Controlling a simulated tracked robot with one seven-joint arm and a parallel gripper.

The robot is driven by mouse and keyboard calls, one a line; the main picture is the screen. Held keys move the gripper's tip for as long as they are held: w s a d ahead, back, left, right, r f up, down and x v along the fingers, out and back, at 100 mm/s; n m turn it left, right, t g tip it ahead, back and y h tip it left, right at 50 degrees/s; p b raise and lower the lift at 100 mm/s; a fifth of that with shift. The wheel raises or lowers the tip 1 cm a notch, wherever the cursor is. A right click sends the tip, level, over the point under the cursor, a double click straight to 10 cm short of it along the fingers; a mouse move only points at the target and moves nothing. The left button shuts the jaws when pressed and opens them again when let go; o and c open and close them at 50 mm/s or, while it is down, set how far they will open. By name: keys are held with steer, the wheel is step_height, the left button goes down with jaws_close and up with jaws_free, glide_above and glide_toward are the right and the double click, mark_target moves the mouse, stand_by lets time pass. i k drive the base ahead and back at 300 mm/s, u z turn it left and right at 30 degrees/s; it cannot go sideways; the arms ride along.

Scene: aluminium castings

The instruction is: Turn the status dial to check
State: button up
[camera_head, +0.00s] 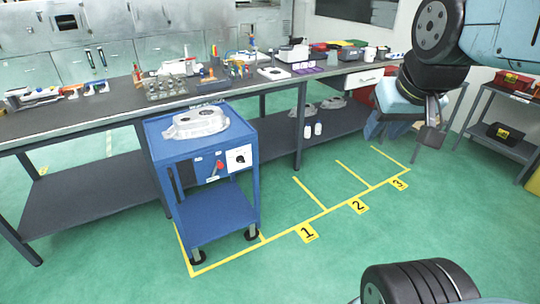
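The status dial (239,158) is a small black knob on a white square plate, on the front right of a blue cart (163,155). Its markings are too small to read. A red knob or lever (220,164) sits just left of the plate. A grey aluminium casting (195,124) lies on the cart's top. My gripper (431,137) hangs at the upper right, far to the right of the dial and apart from it. Its fingers are small and dark, and I cannot tell whether they are apart or closed.
A long dark workbench (110,105) with tools and parts stands behind the cart. Yellow floor lines (345,205) mark bays numbered 1, 2 and 3. A shelf table (500,145) stands at the right.

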mark_target(240, 159)
steer(key=z, duration=1.2)
steer(key=i, duration=0.55)
steer(key=u, duration=2.05)
